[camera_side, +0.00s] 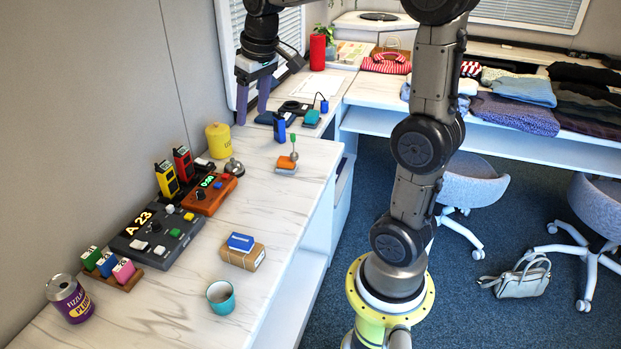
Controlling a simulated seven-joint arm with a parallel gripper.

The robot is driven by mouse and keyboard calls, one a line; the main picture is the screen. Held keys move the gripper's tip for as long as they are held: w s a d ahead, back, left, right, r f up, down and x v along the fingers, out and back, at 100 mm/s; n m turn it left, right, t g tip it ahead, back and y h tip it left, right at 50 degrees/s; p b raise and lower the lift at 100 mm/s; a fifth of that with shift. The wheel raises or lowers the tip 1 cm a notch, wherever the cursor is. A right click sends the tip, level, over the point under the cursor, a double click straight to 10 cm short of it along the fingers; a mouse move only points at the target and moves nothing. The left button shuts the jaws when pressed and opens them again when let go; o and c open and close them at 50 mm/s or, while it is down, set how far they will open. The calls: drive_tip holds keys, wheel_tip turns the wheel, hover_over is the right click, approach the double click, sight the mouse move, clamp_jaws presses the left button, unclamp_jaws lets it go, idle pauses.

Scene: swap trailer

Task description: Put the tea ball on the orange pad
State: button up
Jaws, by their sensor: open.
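The orange pad (287,169) lies near the right edge of the marble counter. A small item with a green-tipped upright stem (294,148) stands on or right behind it. A teal pad (312,117) lies farther back and bears a small thing with a thin curved wire and a blue end (324,106). A shiny silver rounded object (234,167) sits left of the orange pad. I cannot tell for sure which of these is the tea ball. My gripper (251,117) is open and empty, its fingers pointing down at the back left, behind the orange pad.
A yellow canister (218,140) stands near the gripper, and a blue upright device (279,128) to its right. Radios (167,179) and a scoreboard console (157,234) line the wall. A parcel (243,256), a teal cup (221,297) and a can (69,299) stand in front.

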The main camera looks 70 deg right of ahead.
drive_tip(key=s+a+f+n+t+y, duration=0.1)
drive_tip(key=s+a+f, duration=0.4)
drive_tip(key=s+a, duration=0.9)
drive_tip(key=s+n+t, duration=0.1)
drive_tip(key=s+n, duration=0.1)
drive_tip(key=s, duration=0.1)
drive_tip(key=shift+t, duration=0.3)
drive_tip(key=shift+r, duration=0.1)
drive_tip(key=shift+c, duration=0.5)
idle(0.4)
